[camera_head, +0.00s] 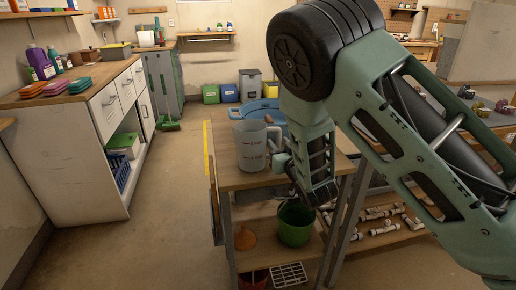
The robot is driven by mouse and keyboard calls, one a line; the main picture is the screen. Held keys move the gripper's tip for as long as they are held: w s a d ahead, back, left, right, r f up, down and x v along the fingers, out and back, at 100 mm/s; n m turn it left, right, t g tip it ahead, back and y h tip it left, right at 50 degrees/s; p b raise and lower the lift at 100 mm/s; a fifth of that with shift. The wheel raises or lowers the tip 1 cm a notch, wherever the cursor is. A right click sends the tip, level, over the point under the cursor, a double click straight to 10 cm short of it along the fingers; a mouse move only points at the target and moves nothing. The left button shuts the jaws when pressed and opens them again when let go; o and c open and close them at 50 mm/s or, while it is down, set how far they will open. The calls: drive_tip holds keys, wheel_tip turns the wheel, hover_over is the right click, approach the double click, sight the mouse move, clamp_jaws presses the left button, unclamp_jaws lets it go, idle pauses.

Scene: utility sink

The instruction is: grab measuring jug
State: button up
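The measuring jug (249,150) is a translucent grey-white jug with reddish markings. It stands upright on the wooden top of a small bench (230,180), with its handle on the right side. My green arm reaches down from the upper right. My gripper (283,163) is low beside the jug's right side, close to the handle. The arm's end link partly covers it, and its fingers are too small and hidden to tell whether they are open or touching the handle.
A blue tub (258,108) sits just behind the jug. A green bucket (295,224) and an orange funnel (245,238) are on the bench's lower shelf. Pipe fittings (384,219) lie on a shelf to the right. A white cabinet (85,165) stands left; the floor between is clear.

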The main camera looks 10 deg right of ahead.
drive_tip(key=shift+w, duration=0.5)
clamp_jaws()
drive_tip(key=shift+r, duration=0.2)
